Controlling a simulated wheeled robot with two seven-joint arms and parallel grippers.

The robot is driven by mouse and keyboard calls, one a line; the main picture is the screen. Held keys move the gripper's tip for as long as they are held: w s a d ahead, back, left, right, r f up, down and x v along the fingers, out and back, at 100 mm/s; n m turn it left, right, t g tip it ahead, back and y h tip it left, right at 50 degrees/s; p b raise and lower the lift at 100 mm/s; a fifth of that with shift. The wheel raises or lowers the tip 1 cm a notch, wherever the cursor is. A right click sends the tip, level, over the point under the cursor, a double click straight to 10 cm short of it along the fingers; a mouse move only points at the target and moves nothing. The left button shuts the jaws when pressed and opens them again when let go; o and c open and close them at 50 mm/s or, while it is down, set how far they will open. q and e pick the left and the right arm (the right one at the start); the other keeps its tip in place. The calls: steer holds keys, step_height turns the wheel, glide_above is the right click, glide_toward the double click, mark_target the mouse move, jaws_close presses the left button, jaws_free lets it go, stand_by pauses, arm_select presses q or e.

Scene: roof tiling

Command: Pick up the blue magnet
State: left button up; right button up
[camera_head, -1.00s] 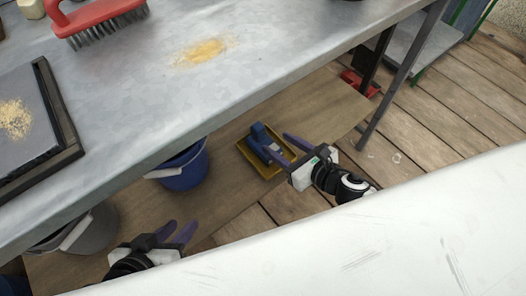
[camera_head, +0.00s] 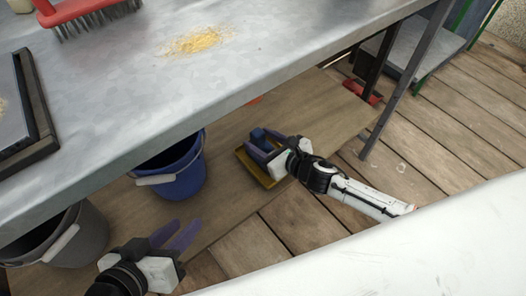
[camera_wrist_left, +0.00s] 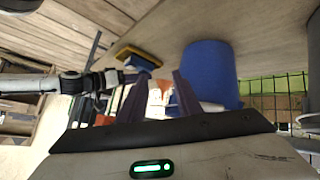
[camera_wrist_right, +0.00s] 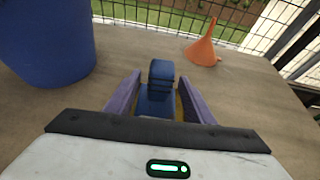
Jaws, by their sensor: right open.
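In the right wrist view the blue magnet (camera_wrist_right: 161,85) stands between the two purple fingers of my right gripper (camera_wrist_right: 160,100). My right gripper (camera_head: 271,151) is open with its fingers on either side of the magnet; whether they touch it I cannot tell. Part of the tray is hidden by the gripper. My left gripper (camera_head: 175,236) is empty and open near the shelf's front edge, far left of the magnet; it also shows in the left wrist view (camera_wrist_left: 153,92).
A blue bucket (camera_head: 180,178) stands on the shelf left of the tray, with a grey bucket (camera_head: 75,235) further left. An orange funnel (camera_wrist_right: 204,50) stands behind the magnet. The metal tabletop (camera_head: 200,75) overhangs the shelf, and a table leg (camera_head: 403,80) stands at the right.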

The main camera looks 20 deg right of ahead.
steer(key=c, duration=1.2)
steer(key=shift+r, duration=0.1)
jaws_close()
